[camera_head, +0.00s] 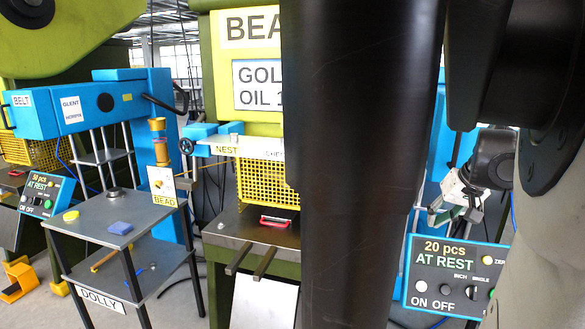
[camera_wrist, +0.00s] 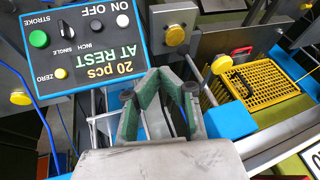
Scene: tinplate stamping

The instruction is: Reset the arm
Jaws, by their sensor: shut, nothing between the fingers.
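My gripper (camera_head: 440,213) shows at the right of the head view, beyond my dark arm links, which cover much of the picture. Its green fingers hang just above the blue-edged control box (camera_head: 447,280) reading "20 pcs AT REST". In the wrist view my gripper (camera_wrist: 162,78) has its green fingers bent inward and meeting at the tips, with nothing between them. The same control box (camera_wrist: 78,45) lies to the left of the fingers there, apart from them. My arm hides the middle of the head view.
A dolly (camera_head: 90,222) at the left carries a yellow pad and a blue block. A blue press (camera_head: 157,100) stands behind it. A yellow wire basket (camera_head: 262,182) sits under the nest; a basket (camera_wrist: 255,85) shows right of my fingers in the wrist view. Another control box (camera_head: 38,192) is far left.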

